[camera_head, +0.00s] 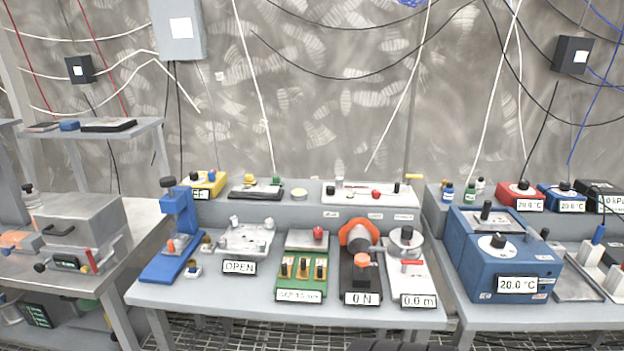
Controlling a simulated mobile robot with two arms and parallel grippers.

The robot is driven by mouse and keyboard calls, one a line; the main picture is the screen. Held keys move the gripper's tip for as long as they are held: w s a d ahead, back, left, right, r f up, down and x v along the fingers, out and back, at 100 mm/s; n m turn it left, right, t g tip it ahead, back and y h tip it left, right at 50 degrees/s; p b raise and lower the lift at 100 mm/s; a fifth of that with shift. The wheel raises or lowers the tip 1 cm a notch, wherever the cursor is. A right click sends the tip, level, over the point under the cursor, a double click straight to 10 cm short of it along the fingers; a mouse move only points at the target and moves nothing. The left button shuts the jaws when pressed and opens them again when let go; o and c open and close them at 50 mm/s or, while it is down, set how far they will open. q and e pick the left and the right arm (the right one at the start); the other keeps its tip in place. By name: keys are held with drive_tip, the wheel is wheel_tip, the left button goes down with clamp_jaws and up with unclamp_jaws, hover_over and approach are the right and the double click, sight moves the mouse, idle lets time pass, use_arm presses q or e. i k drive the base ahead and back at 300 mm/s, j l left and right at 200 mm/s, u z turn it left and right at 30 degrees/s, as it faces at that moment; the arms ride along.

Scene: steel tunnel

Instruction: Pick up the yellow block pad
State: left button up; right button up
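A yellow block (206,184) sits at the left end of the raised back shelf of the middle bench. It has a dark knob on top and a partly hidden white label on its front. Neither of my grippers shows in the head view.
A blue stand (176,225) rises in front of the yellow block. The middle bench (215,311) also carries an OPEN plate (245,238), a green board (302,275) and an orange-wheeled device (356,236). A blue box (508,262) stands on the right bench.

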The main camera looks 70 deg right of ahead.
sight(248, 181)
drive_tip(key=z, duration=2.6)
